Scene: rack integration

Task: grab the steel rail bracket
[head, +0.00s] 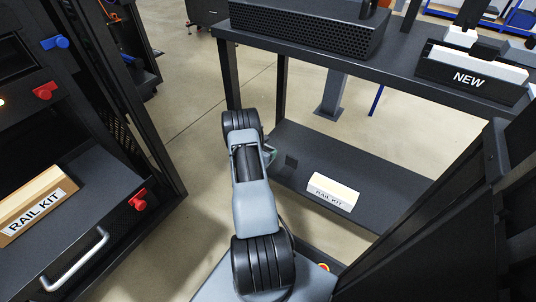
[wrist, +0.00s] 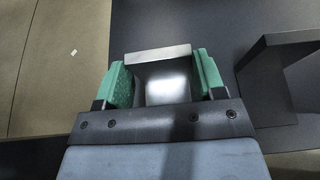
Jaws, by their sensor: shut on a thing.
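The steel rail bracket (wrist: 158,54) is a bright metal piece between the green finger pads of my gripper (wrist: 161,76) in the wrist view. The pads stand on either side of it, and my gripper is shut on it. A dark surface lies beyond it; I cannot tell whether the bracket touches that surface. In the head view my arm hides the bracket and most of my gripper; only a sliver of green shows beside the arm, over the left end of the cart's lower shelf (head: 375,187).
A dark block (wrist: 283,72) stands right of my gripper. A NEW bin (head: 468,79) and a perforated black unit (head: 300,27) sit on the upper shelf. A rack drawer with a handle (head: 76,262) is at left.

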